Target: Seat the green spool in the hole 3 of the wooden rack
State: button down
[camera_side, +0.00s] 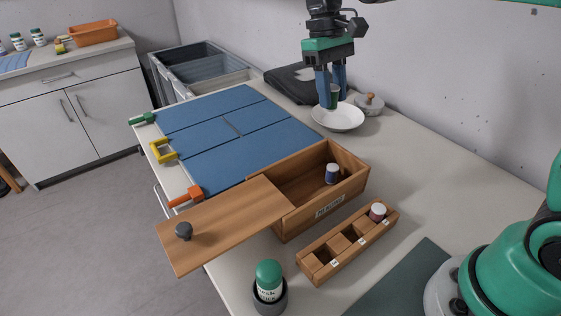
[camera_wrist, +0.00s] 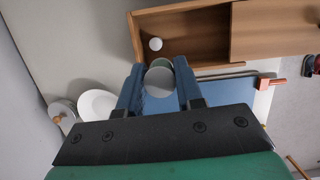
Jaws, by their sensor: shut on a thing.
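The wooden rack (camera_side: 325,274) stands in the front part of the counter, well away from my gripper. A dark red spool with a white top (camera_side: 378,212) sits in its far right hole. The other openings look dark and empty. The rack's labels are too small to read surely, and the rack is outside the wrist view.
A wooden box (camera_side: 284,222) with its lid (camera_side: 222,228) slid aside holds a blue spool (camera_side: 332,174). A green-capped bottle (camera_side: 268,278) stands near the rack.

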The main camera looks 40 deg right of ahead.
jog(key=s+d+r+n+t+h, duration=0.1)
jog(key=s+d+r+n+h, duration=0.15)
jog(key=s+d+n, duration=0.65)
jog(key=n, duration=0.2)
send_near(377, 184)
jog(key=x, duration=0.6)
jog(key=shift+s, duration=0.15)
jog(key=c, duration=0.6)
grip_release()
jog(key=shift+f, duration=0.15)
